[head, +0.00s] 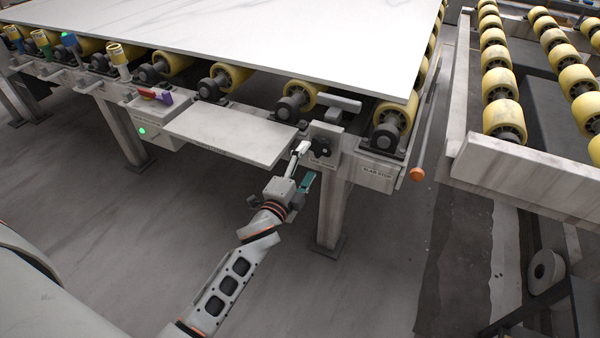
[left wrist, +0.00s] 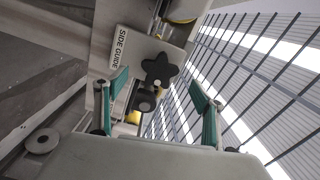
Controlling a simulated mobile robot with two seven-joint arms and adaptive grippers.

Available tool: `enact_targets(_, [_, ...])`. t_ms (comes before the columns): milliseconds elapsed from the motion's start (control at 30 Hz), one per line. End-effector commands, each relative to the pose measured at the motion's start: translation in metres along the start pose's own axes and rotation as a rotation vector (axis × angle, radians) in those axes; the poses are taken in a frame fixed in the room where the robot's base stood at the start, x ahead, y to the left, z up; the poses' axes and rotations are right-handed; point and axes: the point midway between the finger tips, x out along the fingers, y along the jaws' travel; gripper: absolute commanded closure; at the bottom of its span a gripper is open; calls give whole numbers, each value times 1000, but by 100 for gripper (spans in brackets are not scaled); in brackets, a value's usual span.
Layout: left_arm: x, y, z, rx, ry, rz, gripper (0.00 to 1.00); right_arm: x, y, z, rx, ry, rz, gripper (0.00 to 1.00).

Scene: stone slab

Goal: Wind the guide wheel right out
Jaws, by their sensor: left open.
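The guide wheel (head: 321,147) is a small black star-shaped knob on a pale bracket at the table's front edge. In the left wrist view the wheel (left wrist: 160,69) shows face-on, beside a plate (left wrist: 118,48) lettered "SIDE GUIDE". My left gripper (head: 303,165) is just in front and left of the wheel in the head view. Its teal-padded fingers (left wrist: 160,86) are spread wide in the wrist view, with the wheel seen between and beyond their tips. It holds nothing, and I see no contact with the wheel. My right gripper is in neither view.
A large white slab (head: 250,35) lies on yellow rollers above the wheel. A pale shelf (head: 230,135) juts out left of my gripper. A "SLAB STOP" bracket (head: 378,172) and an orange knob (head: 416,174) are to the right. The floor in front is clear.

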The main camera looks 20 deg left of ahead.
Motion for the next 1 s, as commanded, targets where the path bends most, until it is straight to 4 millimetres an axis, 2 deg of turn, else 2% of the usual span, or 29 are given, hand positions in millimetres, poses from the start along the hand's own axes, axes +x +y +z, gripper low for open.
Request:
enact_targets(100, [-21, 1, 0, 0, 0, 1, 31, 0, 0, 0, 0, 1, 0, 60])
enact_targets(300, [-41, 0, 0, 0, 0, 0, 31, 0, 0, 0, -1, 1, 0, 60])
enact_targets(867, [-45, 0, 0, 0, 0, 0, 31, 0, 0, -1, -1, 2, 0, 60])
enact_targets(1000, [-53, -1, 0, -37, -2, 13, 31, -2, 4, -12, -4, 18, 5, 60])
